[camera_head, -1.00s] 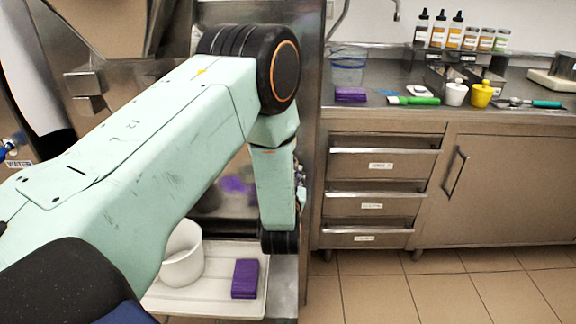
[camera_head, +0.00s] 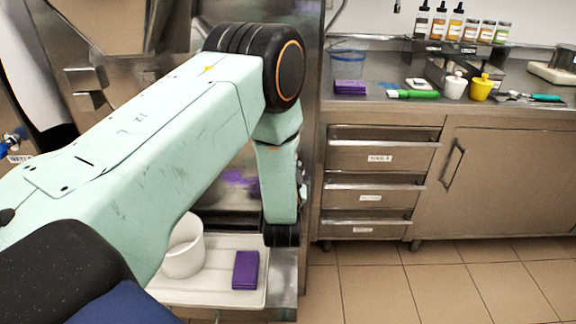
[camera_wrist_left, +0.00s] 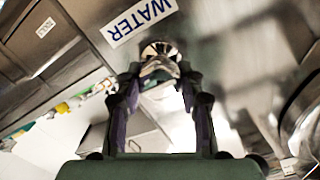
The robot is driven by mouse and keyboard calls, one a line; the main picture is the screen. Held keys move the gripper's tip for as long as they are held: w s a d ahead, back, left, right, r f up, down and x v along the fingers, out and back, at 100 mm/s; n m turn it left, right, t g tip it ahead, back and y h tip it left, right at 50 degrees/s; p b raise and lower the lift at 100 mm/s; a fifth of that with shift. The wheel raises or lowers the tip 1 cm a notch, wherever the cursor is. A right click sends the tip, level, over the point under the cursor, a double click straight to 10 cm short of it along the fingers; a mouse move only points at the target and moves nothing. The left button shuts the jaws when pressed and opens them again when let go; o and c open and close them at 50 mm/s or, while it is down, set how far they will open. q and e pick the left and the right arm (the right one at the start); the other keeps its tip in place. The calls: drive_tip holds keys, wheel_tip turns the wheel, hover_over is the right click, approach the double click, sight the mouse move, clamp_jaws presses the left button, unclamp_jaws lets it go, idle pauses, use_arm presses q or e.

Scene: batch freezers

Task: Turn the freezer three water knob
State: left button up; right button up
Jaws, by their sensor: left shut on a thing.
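In the left wrist view, a shiny metal knob (camera_wrist_left: 160,50) sits beside a white label reading WATER (camera_wrist_left: 138,20) in blue letters. My left gripper (camera_wrist_left: 159,70) has its two fingers closed around the knob, one on each side. How far the knob is turned cannot be told. In the head view my left arm's links cover much of the freezer front, and the left gripper is hidden. Another WATER label (camera_head: 20,158) with a blue fitting (camera_head: 14,136) shows at the far left. My right gripper is not in view.
A white tray (camera_head: 215,297) below my arm holds a white bucket (camera_head: 184,252) and a folded purple cloth (camera_head: 245,270). To the right, a steel counter (camera_head: 400,107) with drawers carries bottles, cups and tools. The tiled floor in front of it is clear.

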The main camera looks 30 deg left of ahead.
use_arm(q)
drive_tip(key=o, duration=1.2)
drive_tip(key=v, duration=1.2)
